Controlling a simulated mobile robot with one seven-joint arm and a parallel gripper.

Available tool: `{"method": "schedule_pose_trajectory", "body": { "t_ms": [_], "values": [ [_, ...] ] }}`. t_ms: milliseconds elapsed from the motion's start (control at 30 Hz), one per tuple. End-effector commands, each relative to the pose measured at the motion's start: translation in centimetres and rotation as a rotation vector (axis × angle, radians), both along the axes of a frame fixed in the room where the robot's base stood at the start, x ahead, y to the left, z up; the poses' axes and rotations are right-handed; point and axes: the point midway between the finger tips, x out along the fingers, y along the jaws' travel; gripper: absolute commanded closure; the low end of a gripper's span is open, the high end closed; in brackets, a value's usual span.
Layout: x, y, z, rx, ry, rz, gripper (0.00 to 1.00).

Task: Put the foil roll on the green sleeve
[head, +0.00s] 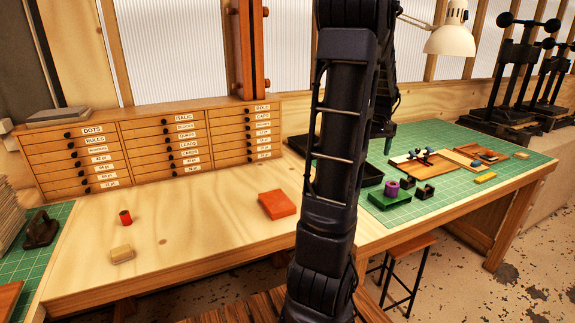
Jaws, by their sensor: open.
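A purple roll (391,188) stands at a flat green piece (390,201), which looks like the green sleeve, on the right-hand bench. I cannot tell whether the roll rests on the green piece or just behind it. A small red cylinder (125,217), possibly another roll, stands upright on the wooden bench at left. My gripper (388,148) hangs above the far part of the green mat, behind and above the purple roll. It is open and looks empty; its fingers are small and partly hidden by my arm.
Small dark holders (425,191) stand right of the green piece. A dark tray (365,174) is partly hidden by my arm. Wooden trays (410,172) and a yellow block (485,177) lie farther right. An orange block (278,205) and tan block (122,254) lie left. A lamp (450,40) overhangs.

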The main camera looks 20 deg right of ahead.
Motion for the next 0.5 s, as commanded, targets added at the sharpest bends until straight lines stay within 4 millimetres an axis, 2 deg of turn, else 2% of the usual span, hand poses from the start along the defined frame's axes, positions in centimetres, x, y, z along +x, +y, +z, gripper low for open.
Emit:
{"method": "schedule_pose_trajectory", "body": {
  "t_ms": [33, 233, 367, 500],
  "values": [
    [1.0, 2.7, 1.1, -0.014, -0.013, 0.020, 0.30],
    [3.0, 11.7, 4.0, -0.049, -0.065, 0.059, 0.30],
    [3.1, 17.3, 5.4, -0.064, -0.102, 0.084, 0.30],
    [2.5, 23.1, 6.5, -0.072, -0.147, 0.113, 0.30]
  ]
}}
